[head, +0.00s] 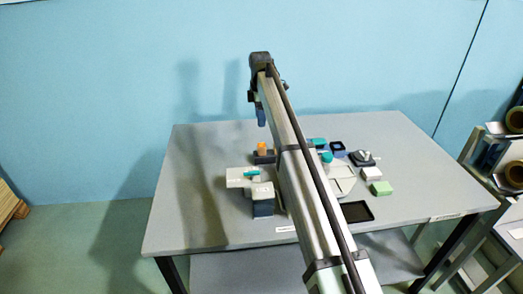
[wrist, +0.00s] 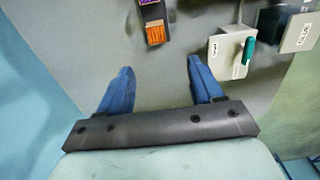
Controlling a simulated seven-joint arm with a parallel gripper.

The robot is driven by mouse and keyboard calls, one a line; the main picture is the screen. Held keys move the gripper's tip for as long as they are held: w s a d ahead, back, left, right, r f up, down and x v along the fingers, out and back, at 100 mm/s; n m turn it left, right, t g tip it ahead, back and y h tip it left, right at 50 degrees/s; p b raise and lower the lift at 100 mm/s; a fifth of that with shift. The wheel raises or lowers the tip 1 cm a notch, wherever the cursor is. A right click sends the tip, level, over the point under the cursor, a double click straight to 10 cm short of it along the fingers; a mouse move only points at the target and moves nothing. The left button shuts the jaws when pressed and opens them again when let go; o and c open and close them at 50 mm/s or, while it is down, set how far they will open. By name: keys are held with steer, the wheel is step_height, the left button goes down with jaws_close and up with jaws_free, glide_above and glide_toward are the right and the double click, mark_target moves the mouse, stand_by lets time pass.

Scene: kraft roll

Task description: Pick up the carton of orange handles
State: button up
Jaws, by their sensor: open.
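The carton of orange handles (head: 262,147) is a small dark box with orange tops, standing on the grey table left of my arm in the head view. In the wrist view the carton (wrist: 155,34) shows its orange striped contents, ahead of my fingers and roughly centred between them. My gripper (head: 261,117) hangs above the far part of the table, higher than the carton. In the wrist view my gripper (wrist: 162,76) has its two blue fingers wide apart with nothing between them.
A pale box with a teal handle (wrist: 231,55) and a labelled grey box (wrist: 299,33) are right of the carton in the wrist view. A purple-topped item (wrist: 147,2) sits beyond it. A black tray (head: 356,212) and green block (head: 381,188) lie right of my arm. The table's left side is clear.

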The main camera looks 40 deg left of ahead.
glide_above(262, 145)
steer(key=f, duration=0.7)
steer(key=shift+s+f, duration=0.25)
steer(key=shift+s, duration=0.1)
steer(key=shift+w+a+f, duration=0.1)
steer(key=shift+w+f, duration=0.1)
steer(key=shift+f, duration=1.25)
steer(key=shift+w+f, duration=0.15)
steer(key=shift+f, duration=1.25)
steer(key=shift+c, duration=0.4)
steer(key=c, duration=1.1)
